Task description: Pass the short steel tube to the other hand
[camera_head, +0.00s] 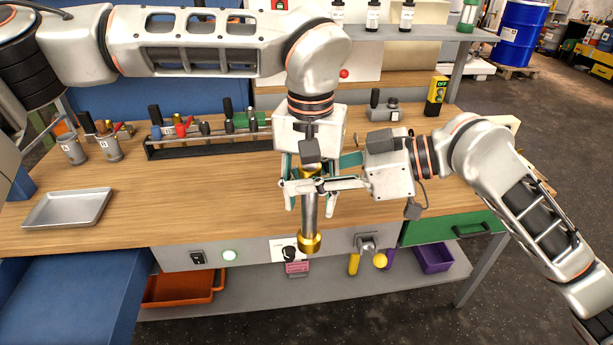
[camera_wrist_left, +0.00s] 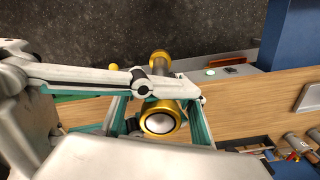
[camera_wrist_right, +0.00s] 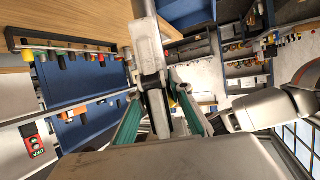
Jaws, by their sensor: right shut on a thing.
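The short steel tube (camera_head: 309,215) has gold collars and hangs nearly upright in front of the bench edge. My right gripper (camera_head: 307,184) comes in from the right and is shut on the tube near its upper end. My left gripper (camera_head: 311,206) points down from above, with its fingers on either side of the tube's upper part. In the left wrist view, the tube's gold end (camera_wrist_left: 158,122) sits between my open, teal-padded left fingers. A white finger of my right gripper crosses there.
The wooden bench (camera_head: 180,185) carries a metal tray (camera_head: 67,207) at left, tool cups (camera_head: 108,145) and a tool rack (camera_head: 205,143) behind. An open blue drawer (camera_head: 85,300) juts out front left. Space around the tube's lower end is free.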

